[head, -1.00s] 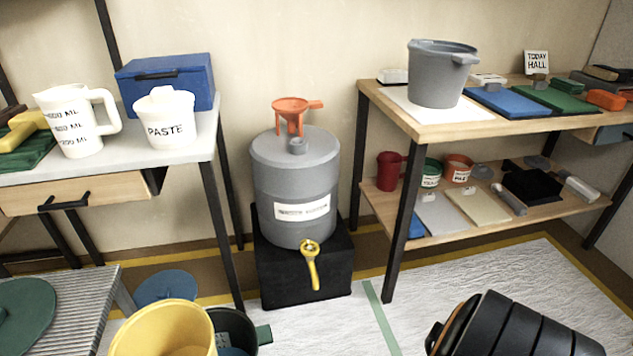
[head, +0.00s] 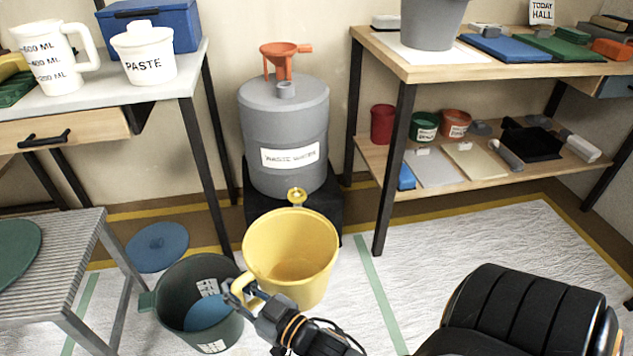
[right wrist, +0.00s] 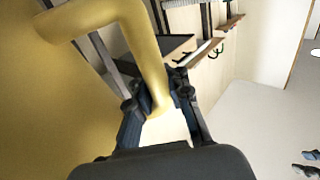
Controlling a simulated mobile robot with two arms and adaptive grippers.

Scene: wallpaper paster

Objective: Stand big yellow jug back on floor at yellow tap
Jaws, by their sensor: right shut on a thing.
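The big yellow jug (head: 312,268) is upright, its open mouth toward me and empty-looking inside. It is in front of the black stand, and its rim overlaps the yellow tap (head: 297,196), whose lower part is hidden. I cannot tell whether its base touches the floor. My right gripper (head: 236,292) is shut on the jug's handle at its left side. The right wrist view shows the fingers (right wrist: 160,108) around the yellow handle (right wrist: 142,50), with the jug's wall filling the left. My left gripper does not show.
A dark green bucket (head: 176,290) with a blue thing inside stands left of the jug. A blue lid (head: 157,246) lies behind it. The grey waste-water drum (head: 285,120) sits on a black stand (head: 332,208). Covered floor (head: 470,235) to the right is clear.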

